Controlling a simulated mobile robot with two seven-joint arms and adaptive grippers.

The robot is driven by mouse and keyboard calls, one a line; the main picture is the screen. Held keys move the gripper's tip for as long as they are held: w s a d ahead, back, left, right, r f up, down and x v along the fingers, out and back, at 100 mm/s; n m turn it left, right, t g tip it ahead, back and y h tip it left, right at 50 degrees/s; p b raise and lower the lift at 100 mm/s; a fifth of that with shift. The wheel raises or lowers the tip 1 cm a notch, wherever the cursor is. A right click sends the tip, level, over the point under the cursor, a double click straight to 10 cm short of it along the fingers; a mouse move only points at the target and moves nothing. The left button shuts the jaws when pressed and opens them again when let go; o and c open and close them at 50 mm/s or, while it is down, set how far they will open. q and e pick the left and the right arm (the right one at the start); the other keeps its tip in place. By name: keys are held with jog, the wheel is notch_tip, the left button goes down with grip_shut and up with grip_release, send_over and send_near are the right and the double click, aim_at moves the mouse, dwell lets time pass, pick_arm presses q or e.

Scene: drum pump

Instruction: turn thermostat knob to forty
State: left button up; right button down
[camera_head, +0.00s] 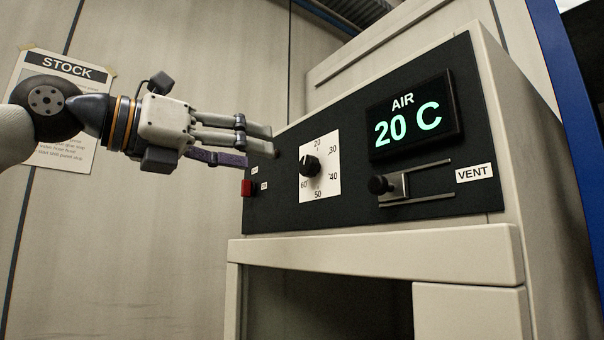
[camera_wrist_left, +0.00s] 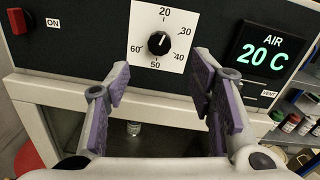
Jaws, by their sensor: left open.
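The thermostat knob (camera_head: 309,166) is a black round knob on a white dial plate (camera_head: 328,176) marked 20, 30, 40, 50 and 60. In the left wrist view, the knob (camera_wrist_left: 159,43) has a white mark that seems to point up toward 20. A display (camera_head: 410,117) to its right reads AIR 20 C. My left gripper (camera_head: 260,144) is left of the dial in the head view, open and empty. In the left wrist view its purple-padded fingers (camera_wrist_left: 162,85) stand wide apart below the knob, not touching it. My right gripper is not in view.
A red switch (camera_head: 247,188) is left of the dial. A vent slider with a black knob (camera_head: 379,185) is at its lower right. A ledge (camera_head: 380,256) runs below the black panel. Small bottles (camera_wrist_left: 291,123) stand on a shelf at the right.

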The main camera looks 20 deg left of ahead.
aim_at(305, 166)
pick_arm(q)
jog(key=x, duration=1)
jog(key=shift+w+d+f, duration=0.1)
jog(key=shift+w+d, duration=0.05)
jog(key=shift+d, duration=0.05)
jog(key=c, duration=1.2)
